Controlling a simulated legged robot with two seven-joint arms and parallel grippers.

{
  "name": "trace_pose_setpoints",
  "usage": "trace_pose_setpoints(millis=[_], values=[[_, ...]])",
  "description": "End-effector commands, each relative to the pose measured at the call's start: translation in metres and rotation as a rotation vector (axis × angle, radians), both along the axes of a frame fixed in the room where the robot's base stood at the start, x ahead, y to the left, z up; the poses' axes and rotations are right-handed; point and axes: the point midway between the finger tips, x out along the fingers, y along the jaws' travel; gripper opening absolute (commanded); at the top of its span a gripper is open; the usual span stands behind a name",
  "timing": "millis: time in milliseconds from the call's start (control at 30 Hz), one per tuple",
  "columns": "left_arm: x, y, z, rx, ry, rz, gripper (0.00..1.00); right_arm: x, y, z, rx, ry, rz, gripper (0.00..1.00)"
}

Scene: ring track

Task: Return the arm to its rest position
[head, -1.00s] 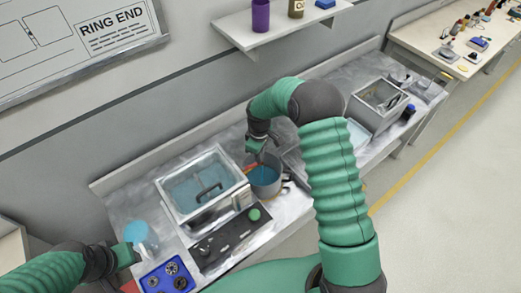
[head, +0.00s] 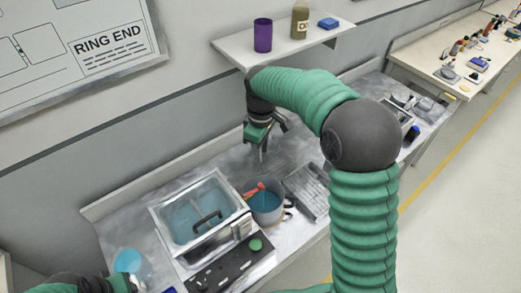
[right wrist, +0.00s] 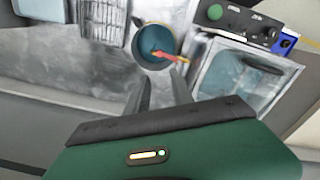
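My right gripper (head: 266,136) is raised above the back of the metal bench, beyond the grey pot. Its fingers stand apart with nothing between them; in the right wrist view the fingers (right wrist: 162,88) also show apart and empty. The grey pot (head: 266,216) holds blue liquid, and a red-handled tool (head: 254,190) leans in it. The pot also shows in the right wrist view (right wrist: 141,28), away from the fingertips. My left gripper (head: 126,283) is partly cut off at the bottom left, close to a light blue beaker (head: 129,262); its fingers cannot be made out.
A lidded bath (head: 238,229) with blue liquid stands left of the pot, with a control panel (head: 215,277) in front. A ribbed grey tray (head: 308,190) lies right of the pot. A wall shelf (head: 285,45) with a purple cup (head: 263,36) hangs above my right forearm.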

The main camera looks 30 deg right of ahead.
Motion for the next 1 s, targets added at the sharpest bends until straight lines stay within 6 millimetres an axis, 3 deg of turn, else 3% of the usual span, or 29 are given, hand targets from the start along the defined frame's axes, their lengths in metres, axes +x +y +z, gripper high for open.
trace_pose_setpoints(millis=[267,400,567,800,900,1000], values=[[0.000,0.000,0.000,0.000,0.000,0.000,0.36,-0.001,0.000,0.000,-0.001,-0.002,-0.001,0.28],[0.000,0.000,-0.004,0.000,0.000,0.000,0.36,-0.012,0.012,-0.011,-0.005,-0.014,-0.042,0.28],[0.000,0.000,-0.013,0.000,0.000,0.000,0.36,-0.056,0.041,-0.044,0.001,-0.071,-0.200,0.28],[0.000,0.000,-0.024,0.000,0.000,0.000,0.36,-0.139,0.070,-0.090,0.056,-0.166,-0.490,0.28],[0.000,0.000,-0.026,0.000,0.000,0.000,0.36,-0.161,0.075,-0.101,0.076,-0.185,-0.564,0.28],[0.000,0.000,-0.026,0.000,0.000,0.000,0.36,-0.169,0.076,-0.105,0.086,-0.193,-0.599,0.28]])
